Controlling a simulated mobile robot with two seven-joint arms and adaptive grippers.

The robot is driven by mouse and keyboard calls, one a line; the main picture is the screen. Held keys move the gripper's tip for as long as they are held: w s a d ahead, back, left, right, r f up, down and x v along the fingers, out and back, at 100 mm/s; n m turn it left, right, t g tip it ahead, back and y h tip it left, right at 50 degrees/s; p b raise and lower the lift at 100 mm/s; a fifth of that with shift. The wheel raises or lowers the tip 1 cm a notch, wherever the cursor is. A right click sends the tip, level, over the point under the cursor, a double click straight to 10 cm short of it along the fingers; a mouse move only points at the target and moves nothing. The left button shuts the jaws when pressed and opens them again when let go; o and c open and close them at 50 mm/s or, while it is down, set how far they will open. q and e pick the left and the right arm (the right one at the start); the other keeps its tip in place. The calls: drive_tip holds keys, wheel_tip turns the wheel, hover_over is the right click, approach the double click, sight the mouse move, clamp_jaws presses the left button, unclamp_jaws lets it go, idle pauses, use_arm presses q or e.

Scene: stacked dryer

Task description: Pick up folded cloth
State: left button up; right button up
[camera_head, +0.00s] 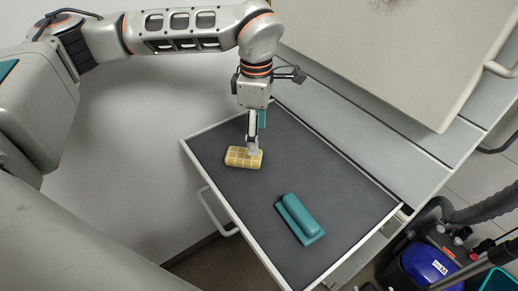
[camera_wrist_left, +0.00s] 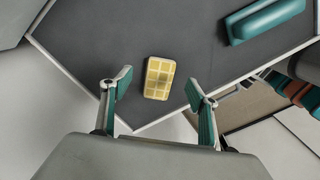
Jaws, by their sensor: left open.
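The folded cloth (camera_head: 240,158) is a small yellow checked pad lying flat on the dark surface of a pulled-out drawer (camera_head: 330,175). My left gripper (camera_head: 253,149) points down at the cloth's right end in the head view and hides a little of it. In the left wrist view the cloth (camera_wrist_left: 158,78) lies beyond and between the two spread fingertips of the left gripper (camera_wrist_left: 159,88), with bare space on both sides. The left gripper is open and holds nothing. Whether the fingertips touch the drawer surface is unclear. My right gripper is not seen.
A teal brush-like block (camera_head: 299,218) lies on the drawer, right of the cloth; it also shows in the left wrist view (camera_wrist_left: 265,18). A handle (camera_head: 214,215) sticks out at the drawer's front. A blue vacuum cleaner (camera_head: 437,264) stands on the floor at right.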

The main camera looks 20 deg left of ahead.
sight(244, 158)
use_arm(q)
drive_tip(key=shift+s+a+f, duration=0.1)
drive_tip(key=shift+s+f, duration=0.05)
drive_tip(key=shift+f, duration=1.8)
drive_tip(key=shift+s+f, duration=0.1)
drive_tip(key=shift+f, duration=1.8)
drive_tip(key=c, duration=1.2)
drive_tip(key=shift+r, duration=0.15)
drive_tip(key=shift+c, duration=0.2)
